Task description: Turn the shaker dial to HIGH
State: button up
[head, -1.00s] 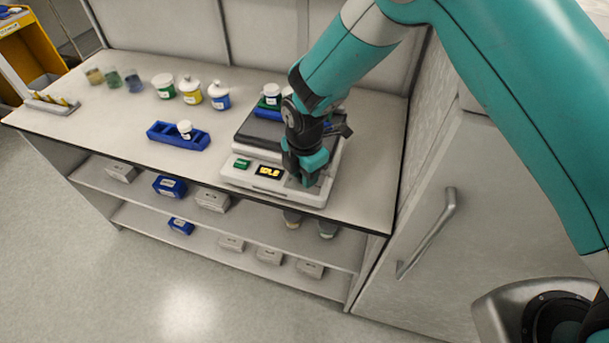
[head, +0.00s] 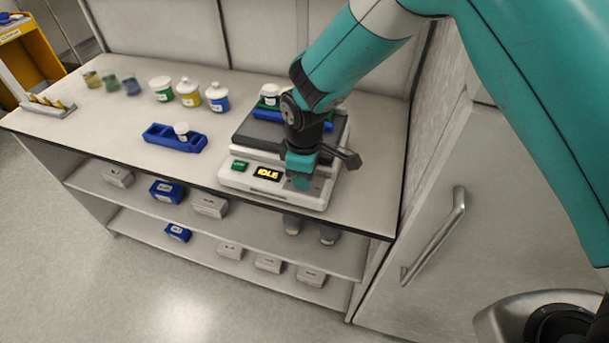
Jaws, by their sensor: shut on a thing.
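The shaker (head: 238,178) is a white unit with a dark platform near the right end of the bench. Its front panel has a green button (head: 239,165) and a display (head: 268,173) reading "IDLE" in yellow. My gripper (head: 300,181) points down at the right part of that panel, right of the display. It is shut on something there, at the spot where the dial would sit. The dial itself is hidden behind the fingers, so its setting cannot be read.
A white jar with a green label (head: 269,95) stands in a blue rack on the shaker platform. A blue rack (head: 175,139) holding a small white jar lies to the left. Several jars stand behind it. A cabinet handle (head: 437,235) is at the right.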

jog(key=m+b, duration=0.1)
jog(key=m, duration=0.4)
jog(key=shift+m, duration=0.3)
jog(key=m, duration=0.4)
jog(key=shift+m, duration=0.3)
jog(key=m+b, duration=0.1)
jog(key=m, duration=0.9)
jog(key=shift+r, duration=0.1)
jog(key=shift+m, duration=0.3)
jog(key=o, duration=0.9)
